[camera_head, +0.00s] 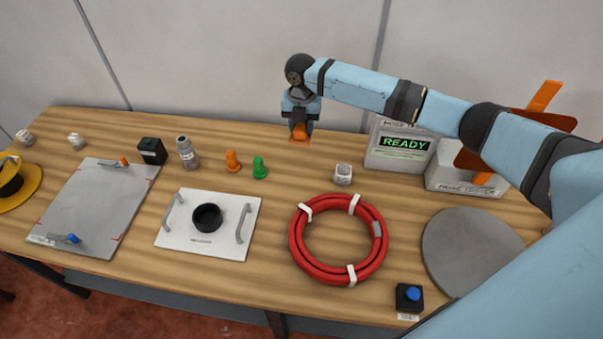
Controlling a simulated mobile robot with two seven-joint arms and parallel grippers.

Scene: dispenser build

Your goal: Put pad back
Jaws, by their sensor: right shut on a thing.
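My right gripper (300,124) is near the back edge of the wooden table, left of the white tester boxes. It points down and is shut on a small orange piece (299,138), seen just below its fingers. Most of that piece is hidden, so I cannot tell whether it is the pad or whether it touches the table. My left gripper is not in view.
A red hose coil (339,239), a grey disc (472,250) and a blue button box (409,297) lie at right. A white handled plate (180,232) and a grey board (95,208) lie left. Orange (233,161) and green (260,168) pegs stand between. The tester screen (404,143) reads READY.

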